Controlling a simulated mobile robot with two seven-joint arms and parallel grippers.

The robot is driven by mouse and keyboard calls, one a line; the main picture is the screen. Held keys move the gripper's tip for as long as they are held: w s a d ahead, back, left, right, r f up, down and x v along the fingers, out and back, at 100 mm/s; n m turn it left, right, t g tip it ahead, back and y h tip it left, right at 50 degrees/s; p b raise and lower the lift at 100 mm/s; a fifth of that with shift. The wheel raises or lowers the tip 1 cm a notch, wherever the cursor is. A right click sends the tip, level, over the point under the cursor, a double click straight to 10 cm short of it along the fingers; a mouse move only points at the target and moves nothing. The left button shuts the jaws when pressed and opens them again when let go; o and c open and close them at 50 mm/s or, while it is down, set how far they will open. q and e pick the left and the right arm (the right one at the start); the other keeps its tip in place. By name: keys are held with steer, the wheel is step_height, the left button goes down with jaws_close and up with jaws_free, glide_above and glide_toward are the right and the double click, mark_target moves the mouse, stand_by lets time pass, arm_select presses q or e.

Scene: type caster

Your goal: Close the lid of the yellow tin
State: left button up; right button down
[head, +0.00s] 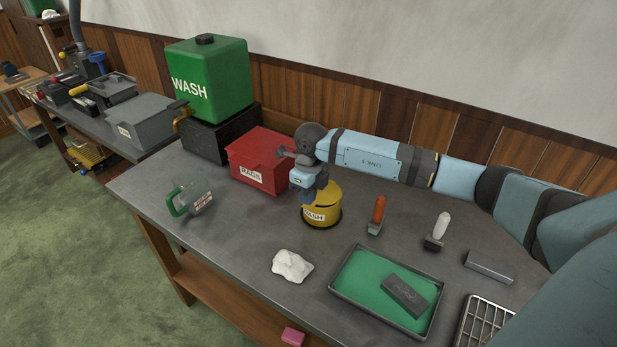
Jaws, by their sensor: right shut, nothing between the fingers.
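I cannot tell for sure whether the lid lies fully flat. My right gripper (309,194) is shut and empty, pointing down at the top left of the tin. I cannot tell whether it touches the lid. My left gripper is out of view.
A red rags box (258,160) stands close behind the tin, left of the gripper. A green wash can (208,80) sits on a black block. In front are a white rag (292,265) and a green-lined tray (360,283). Orange-handled (378,211) and white-handled (440,229) tools stand to the right.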

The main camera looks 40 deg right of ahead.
mark_target(307, 207)
steer(key=shift+f, duration=0.6)
steer(key=shift+s+a+f+b, duration=0.1)
steer(key=shift+a+f+b, duration=0.05)
steer(key=shift+f+b, duration=0.3)
steer(key=shift+s+a+f+b, duration=0.1)
steer(key=shift+f+b, duration=0.25)
steer(key=shift+f, duration=0.1)
steer(key=shift+r, duration=0.1)
steer(key=shift+r, duration=0.1)
